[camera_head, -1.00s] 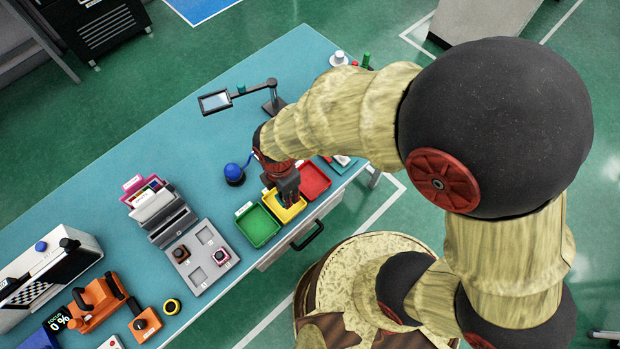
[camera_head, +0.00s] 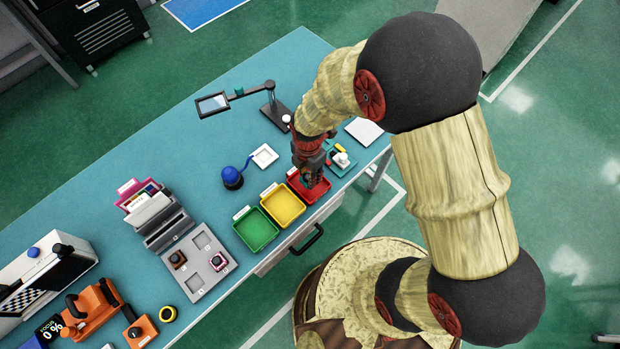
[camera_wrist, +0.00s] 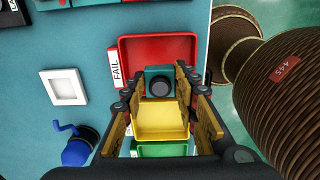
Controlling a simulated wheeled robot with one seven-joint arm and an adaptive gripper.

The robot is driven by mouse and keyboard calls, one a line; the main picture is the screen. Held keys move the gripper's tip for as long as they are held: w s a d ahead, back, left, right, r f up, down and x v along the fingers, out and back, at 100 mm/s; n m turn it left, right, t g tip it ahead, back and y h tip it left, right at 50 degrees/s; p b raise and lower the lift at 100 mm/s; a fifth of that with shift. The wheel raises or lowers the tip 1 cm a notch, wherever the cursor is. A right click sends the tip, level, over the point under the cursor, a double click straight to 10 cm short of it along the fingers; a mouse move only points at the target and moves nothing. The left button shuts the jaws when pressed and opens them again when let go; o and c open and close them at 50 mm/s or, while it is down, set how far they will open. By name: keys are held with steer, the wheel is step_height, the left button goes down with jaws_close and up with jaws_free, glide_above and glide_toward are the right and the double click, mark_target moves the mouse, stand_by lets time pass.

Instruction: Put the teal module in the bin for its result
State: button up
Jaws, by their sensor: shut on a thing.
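The teal module (camera_wrist: 158,72) has a dark round lens-like part on top and sits between the fingers of my gripper (camera_wrist: 160,84) in the wrist view. My gripper is shut on it. In the head view my gripper (camera_head: 311,182) is above the red bin (camera_head: 322,190), hiding much of it and the module. The red bin also shows in the wrist view (camera_wrist: 150,46), with a FAIL label (camera_wrist: 115,66) on its side. The yellow bin (camera_head: 284,205) and the green bin (camera_head: 257,231) stand beside it and look empty.
A blue-knobbed device (camera_head: 232,178), a white square pad (camera_head: 264,156) and a stand with a screen (camera_head: 213,104) are behind the bins. A small board (camera_head: 341,158) lies right of the red bin.

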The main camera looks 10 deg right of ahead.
steer(key=shift+w+d+f, duration=0.15)
steer(key=shift+f, duration=0.15)
steer(key=f, duration=0.1)
steer(key=f+b, duration=0.1)
steer(key=f, duration=0.1)
steer(key=shift+w+d+f, duration=0.1)
steer(key=shift+w+f, duration=0.1)
steer(key=shift+f, duration=0.05)
steer(key=o, duration=1.2)
steer(key=shift+c, duration=0.2)
